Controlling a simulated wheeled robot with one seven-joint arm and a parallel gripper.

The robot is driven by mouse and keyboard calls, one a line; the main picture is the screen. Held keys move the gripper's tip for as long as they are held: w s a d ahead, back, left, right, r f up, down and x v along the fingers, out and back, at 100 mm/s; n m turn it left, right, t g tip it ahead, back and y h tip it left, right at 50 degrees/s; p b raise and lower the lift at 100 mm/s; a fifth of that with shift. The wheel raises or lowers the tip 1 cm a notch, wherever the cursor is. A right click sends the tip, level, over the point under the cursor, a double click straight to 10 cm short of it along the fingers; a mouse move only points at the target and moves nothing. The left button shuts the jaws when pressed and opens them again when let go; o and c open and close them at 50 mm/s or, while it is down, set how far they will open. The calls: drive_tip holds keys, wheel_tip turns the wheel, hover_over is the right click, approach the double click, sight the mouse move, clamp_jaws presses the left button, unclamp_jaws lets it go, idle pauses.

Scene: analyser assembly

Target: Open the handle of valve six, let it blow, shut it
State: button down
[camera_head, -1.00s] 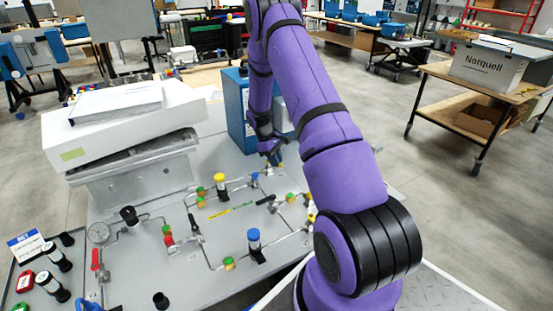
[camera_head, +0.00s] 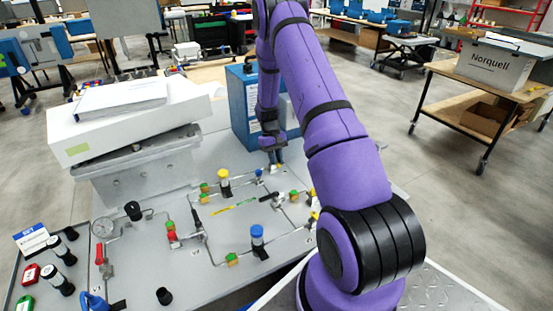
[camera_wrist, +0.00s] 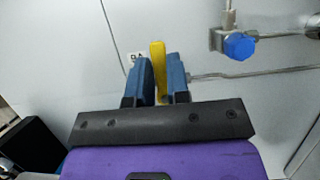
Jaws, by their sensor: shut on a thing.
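My gripper (camera_wrist: 161,80) has two blue fingers shut on a yellow handle (camera_wrist: 157,57) in the wrist view. The handle stands between the fingertips, pointing away from the gripper. A small label (camera_wrist: 137,57) sits left of it, too blurred to read, so I cannot confirm the valve's number. In the head view my gripper (camera_head: 276,158) is low at the back of the grey panel (camera_head: 180,282), in front of the blue box. The handle is too small to make out there.
A blue knob on a fitting (camera_wrist: 240,46) and thin pipes lie right of the gripper. The panel also carries a yellow-capped part (camera_head: 223,178), a blue-capped part (camera_head: 257,236), a gauge (camera_head: 103,228) and a red handle (camera_head: 99,254). The blue box (camera_head: 243,108) stands close behind.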

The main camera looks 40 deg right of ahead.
idle(0.3)
drive_tip(key=c, duration=1.1)
unclamp_jaws()
drive_tip(key=shift+w+r, duration=0.1)
drive_tip(key=v, duration=1)
drive_tip(key=shift+w+r, duration=0.15)
drive_tip(key=shift+r, duration=0.1)
